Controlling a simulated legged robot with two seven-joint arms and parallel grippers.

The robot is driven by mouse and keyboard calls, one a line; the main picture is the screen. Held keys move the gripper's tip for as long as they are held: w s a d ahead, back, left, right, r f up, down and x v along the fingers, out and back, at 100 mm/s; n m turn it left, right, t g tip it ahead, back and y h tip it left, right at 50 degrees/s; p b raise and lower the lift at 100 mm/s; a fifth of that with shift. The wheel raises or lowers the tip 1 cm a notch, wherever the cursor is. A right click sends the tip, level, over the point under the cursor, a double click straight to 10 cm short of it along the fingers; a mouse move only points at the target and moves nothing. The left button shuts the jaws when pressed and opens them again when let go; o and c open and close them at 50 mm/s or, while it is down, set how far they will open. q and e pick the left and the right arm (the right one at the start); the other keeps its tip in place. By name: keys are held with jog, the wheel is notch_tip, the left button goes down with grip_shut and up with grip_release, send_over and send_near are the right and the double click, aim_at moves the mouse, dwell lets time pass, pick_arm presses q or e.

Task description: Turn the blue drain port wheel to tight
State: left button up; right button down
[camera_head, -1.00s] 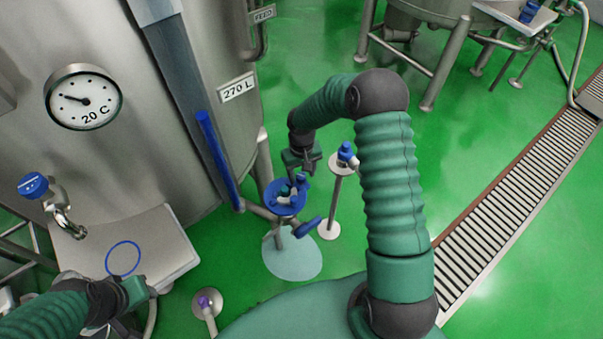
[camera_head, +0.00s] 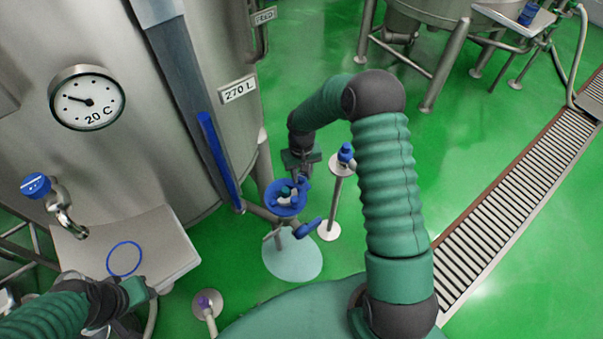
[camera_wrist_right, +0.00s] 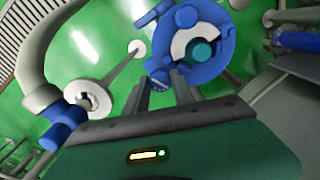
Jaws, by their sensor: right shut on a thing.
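The blue drain port wheel (camera_head: 285,209) sits low in front of the steel tank, with a pale ring and teal centre inside its rim. It shows larger in the right wrist view (camera_wrist_right: 224,52), at the top. My right gripper (camera_head: 301,177) reaches the wheel's far right edge from above. In the right wrist view its two dark fingers (camera_wrist_right: 160,85) are shut on a small blue lug at the wheel's rim. The fingers hide part of the lug. My left gripper (camera_head: 138,290) is at the lower left, away from the wheel; its fingertips are not clear.
A blue handle (camera_head: 307,228) sticks out below the wheel. A blue-topped post (camera_head: 346,154) stands close on the right. A steel tray (camera_head: 165,245) with a blue ring (camera_head: 124,258) is at left. Green floor is clear right of my arm, up to the drain grate (camera_head: 520,185).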

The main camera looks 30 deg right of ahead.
jog(key=m+p, duration=0.2)
jog(key=m, duration=0.3)
jog(key=shift+w+r+m, duration=0.1)
jog(key=shift+m, duration=0.2)
jog(key=m+p, duration=0.2)
jog(key=m, duration=0.4)
jog(key=m+p, duration=0.2)
jog(key=m, duration=0.4)
jog(key=shift+w+a+m+p, duration=0.1)
jog(key=shift+m+p, duration=0.25)
jog(key=shift+m, duration=0.05)
jog(key=m+p, duration=0.1)
jog(key=m, duration=0.3)
jog(key=shift+m, duration=0.4)
jog(key=shift+w, duration=0.1)
jog(key=c, duration=1.1)
grip_release()
jog(key=shift+o, duration=0.2)
